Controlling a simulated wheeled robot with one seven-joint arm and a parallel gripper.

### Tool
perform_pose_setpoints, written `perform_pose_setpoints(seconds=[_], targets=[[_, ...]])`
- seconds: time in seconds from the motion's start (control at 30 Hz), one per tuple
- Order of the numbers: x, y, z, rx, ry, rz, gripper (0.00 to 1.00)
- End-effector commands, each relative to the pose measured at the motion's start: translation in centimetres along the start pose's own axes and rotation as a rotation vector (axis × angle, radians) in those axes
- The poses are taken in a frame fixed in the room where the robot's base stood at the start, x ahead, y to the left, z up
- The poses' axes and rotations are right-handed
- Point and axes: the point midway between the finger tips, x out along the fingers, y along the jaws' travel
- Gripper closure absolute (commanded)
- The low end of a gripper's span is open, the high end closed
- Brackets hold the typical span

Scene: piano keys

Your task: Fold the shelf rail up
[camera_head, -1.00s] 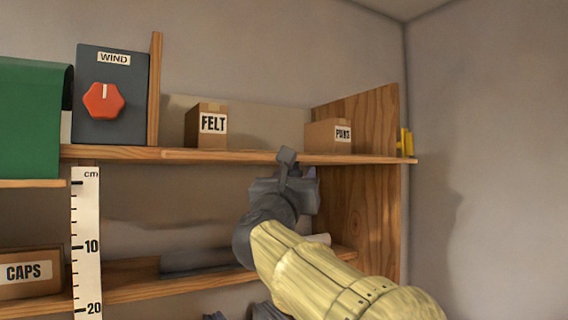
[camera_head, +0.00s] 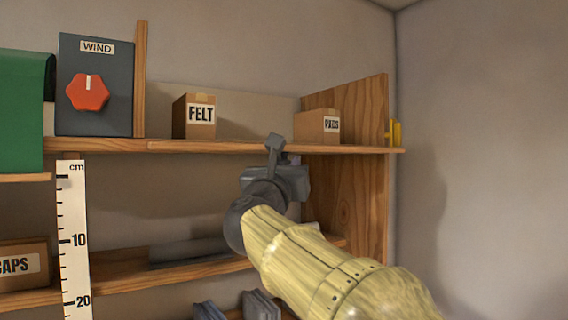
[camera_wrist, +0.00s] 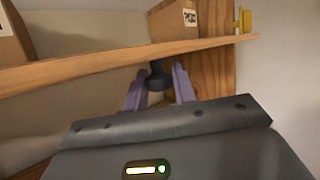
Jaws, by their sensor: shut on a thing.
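The wooden shelf front (camera_head: 220,147) runs across the upper level in the head view, its edge crossing the wrist view (camera_wrist: 100,64). I cannot tell a separate rail from this front edge. A dark round knob (camera_wrist: 158,77) shows just under the edge in the wrist view. My gripper (camera_wrist: 158,88) has its two purple fingers on either side of the knob and is shut on it. In the head view my gripper (camera_head: 275,165) is at the shelf edge, below the PADS box; its fingers are mostly hidden there. A yellow piece (camera_head: 396,133) is at the shelf's right end.
The FELT box (camera_head: 195,115) and PADS box (camera_head: 317,126) stand on the shelf. A grey WIND panel with a red knob (camera_head: 88,92) is at left. A wooden side panel (camera_head: 365,185) closes the right. A cm ruler (camera_head: 73,240) hangs lower left.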

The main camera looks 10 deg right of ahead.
Motion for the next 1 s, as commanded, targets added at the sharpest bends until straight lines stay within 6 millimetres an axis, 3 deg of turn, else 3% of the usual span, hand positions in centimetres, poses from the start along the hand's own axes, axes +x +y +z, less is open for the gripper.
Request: perform_pose_setpoints(seconds=[1.0], targets=[[0.1, -0.9, 2.8, -0.331, 0.364, 0.140, 0.96]])
